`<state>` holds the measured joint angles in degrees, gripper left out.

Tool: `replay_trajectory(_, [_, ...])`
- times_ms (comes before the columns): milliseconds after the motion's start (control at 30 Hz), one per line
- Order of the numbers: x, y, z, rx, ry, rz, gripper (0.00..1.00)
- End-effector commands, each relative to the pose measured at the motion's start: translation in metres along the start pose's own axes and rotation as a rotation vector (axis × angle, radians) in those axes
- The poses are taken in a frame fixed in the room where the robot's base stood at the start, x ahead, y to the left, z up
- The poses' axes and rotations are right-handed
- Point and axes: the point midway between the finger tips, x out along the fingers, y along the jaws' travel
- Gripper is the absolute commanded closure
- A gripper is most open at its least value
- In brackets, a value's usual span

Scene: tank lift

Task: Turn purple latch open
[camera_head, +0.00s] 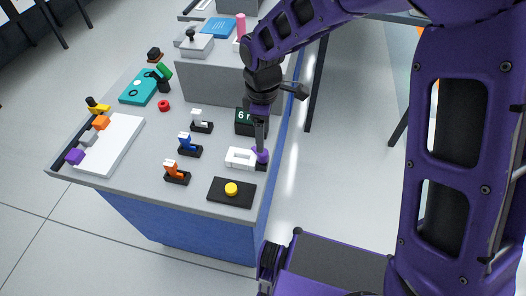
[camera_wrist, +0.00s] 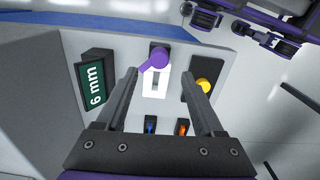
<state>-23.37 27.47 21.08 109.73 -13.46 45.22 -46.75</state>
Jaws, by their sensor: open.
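The purple latch (camera_head: 261,156) sits on a dark base at the right edge of the workbench, at the end of a white block (camera_head: 240,158) with a slot. In the wrist view the purple latch (camera_wrist: 153,58) lies over the far end of the white block (camera_wrist: 155,84), its arm slanting down to the left. My gripper (camera_head: 259,142) is right above the latch in the head view. In the wrist view my gripper (camera_wrist: 160,74) has its two fingers wide apart, on either side of the white block, with nothing held. I cannot tell whether a finger touches the latch.
A "6 mm" display (camera_wrist: 95,83) stands to the left and a yellow button (camera_wrist: 203,86) to the right. White, blue (camera_head: 189,146) and orange (camera_head: 176,173) levers stand nearby. A grey upright panel (camera_head: 215,86) rises behind. The bench edge (camera_head: 268,190) is close on the right.

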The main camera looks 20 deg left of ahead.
Motion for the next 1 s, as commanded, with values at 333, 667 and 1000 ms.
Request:
replay_trajectory(333, [0.065, 0.0, 0.0, -0.001, -0.002, -0.001, 0.31])
replay_trajectory(667, [0.079, 0.001, 0.0, 0.001, 0.0, 0.001, 0.31])
replay_trajectory(1000, [0.079, 0.0, 0.0, 0.001, 0.0, 0.001, 0.65])
